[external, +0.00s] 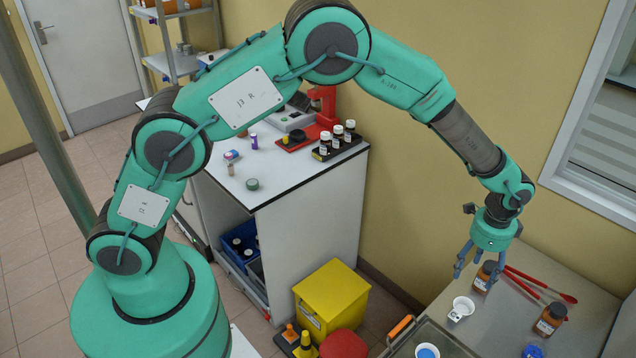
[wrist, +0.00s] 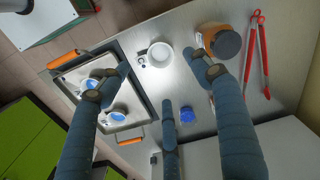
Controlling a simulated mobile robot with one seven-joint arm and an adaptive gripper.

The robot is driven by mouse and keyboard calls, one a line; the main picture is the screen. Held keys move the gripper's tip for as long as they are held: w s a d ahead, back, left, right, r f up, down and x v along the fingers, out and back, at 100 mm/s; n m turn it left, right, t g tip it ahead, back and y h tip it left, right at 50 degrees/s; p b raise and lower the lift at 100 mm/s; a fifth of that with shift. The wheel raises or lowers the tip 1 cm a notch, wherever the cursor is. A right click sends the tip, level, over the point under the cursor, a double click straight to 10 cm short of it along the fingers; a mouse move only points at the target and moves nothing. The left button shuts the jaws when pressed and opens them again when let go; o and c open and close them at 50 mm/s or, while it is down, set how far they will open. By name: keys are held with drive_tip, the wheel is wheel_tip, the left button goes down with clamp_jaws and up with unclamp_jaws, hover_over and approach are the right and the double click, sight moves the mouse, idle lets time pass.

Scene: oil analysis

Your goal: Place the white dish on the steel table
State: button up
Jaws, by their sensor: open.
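The white dish (external: 462,306) stands upright on the steel table (external: 500,325), just outside the tray. It also shows in the wrist view (wrist: 160,54), between the tips of two fingers and apart from them. My gripper (external: 474,268) is open above the table, with its fingers pointing down and nothing held. In the wrist view my gripper (wrist: 160,76) has its fingers spread around the dish's place in the picture. The exact height of the fingertips over the table is hard to tell.
A tray (wrist: 122,127) with orange handles holds dishes with blue contents (wrist: 117,115). A brown jar (external: 550,319) and a dark-lidded jar (wrist: 222,42) stand nearby. Red tongs (wrist: 251,58) lie beside them. A blue object (wrist: 186,114) sits on the table. Bare steel lies between these things.

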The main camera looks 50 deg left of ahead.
drive_tip(key=s+a+r+n+t, duration=0.1)
drive_tip(key=s+a+r+n, duration=0.2)
drive_tip(key=a+r, duration=1.1)
drive_tip(key=s+a+r+n+t, duration=0.1)
drive_tip(key=s+a+r+n, duration=0.25)
drive_tip(key=a+r, duration=1)
drive_tip(key=s+a+r+n+t, duration=0.2)
drive_tip(key=s+a+r+n, duration=0.1)
drive_tip(key=s+a+r, duration=0.9)
drive_tip(key=s+a+f+n, duration=0.1)
drive_tip(key=s+a+n, duration=0.1)
drive_tip(key=s, duration=0.6)
drive_tip(key=s+a+f+n+t, duration=0.1)
drive_tip(key=s+a+n, duration=0.1)
drive_tip(key=s+a, duration=0.3)
drive_tip(key=s, duration=0.4)
drive_tip(key=shift+f+t, duration=0.3)
drive_tip(key=shift+f, duration=0.05)
drive_tip(key=shift+a+f, duration=0.1)
wheel_tip(320, 180, down, 6)
drive_tip(key=b, duration=0.6)
